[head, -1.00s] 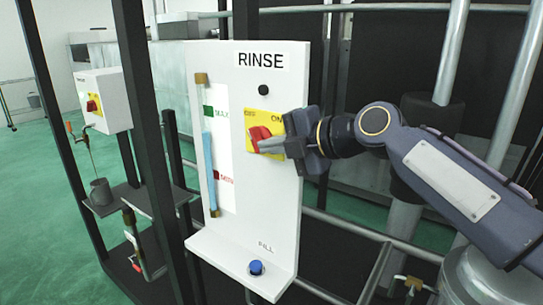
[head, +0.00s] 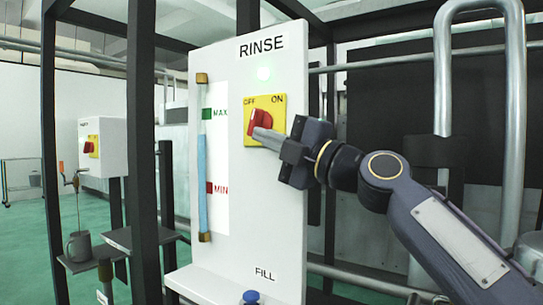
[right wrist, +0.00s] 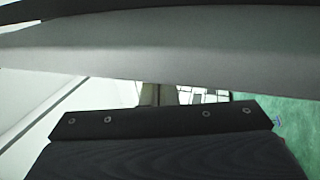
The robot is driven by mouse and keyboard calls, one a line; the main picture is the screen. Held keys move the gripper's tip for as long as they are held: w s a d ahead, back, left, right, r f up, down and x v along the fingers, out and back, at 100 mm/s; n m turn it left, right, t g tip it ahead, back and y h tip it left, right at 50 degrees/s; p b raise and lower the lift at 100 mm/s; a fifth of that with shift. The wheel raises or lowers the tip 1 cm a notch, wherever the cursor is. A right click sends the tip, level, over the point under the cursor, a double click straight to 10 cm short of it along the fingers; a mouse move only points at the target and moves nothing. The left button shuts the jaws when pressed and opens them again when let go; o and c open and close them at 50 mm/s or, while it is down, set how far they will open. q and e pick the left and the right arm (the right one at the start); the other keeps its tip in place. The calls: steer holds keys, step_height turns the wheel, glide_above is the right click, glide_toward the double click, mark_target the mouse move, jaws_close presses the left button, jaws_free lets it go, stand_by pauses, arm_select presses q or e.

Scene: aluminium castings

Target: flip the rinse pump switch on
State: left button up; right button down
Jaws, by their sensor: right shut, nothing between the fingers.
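The rinse pump switch is a red knob (head: 258,121) on a yellow plate (head: 277,113) marked OFF at left and ON at right. It is on the white RINSE panel (head: 285,210). My right gripper (head: 261,133) is shut and empty, coming in from the right. Its fingertips are at the knob's lower part and hide some of it; I cannot tell whether they touch. The right wrist view shows mostly dark gripper parts, and the knob is not visible there. My left gripper is not in view.
A sight tube (head: 203,180) with MAX and MIN marks runs down the panel's left side. A blue FILL button (head: 251,297) is at the bottom. Dark frame posts (head: 142,150) stand left of the panel. Another white switch box (head: 108,150) is farther left.

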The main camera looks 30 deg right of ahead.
arm_select(q)
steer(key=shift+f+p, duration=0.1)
steer(key=shift+p, duration=0.3)
arm_select(e)
steer(key=v, duration=0.8)
steer(key=shift+r, duration=0.1)
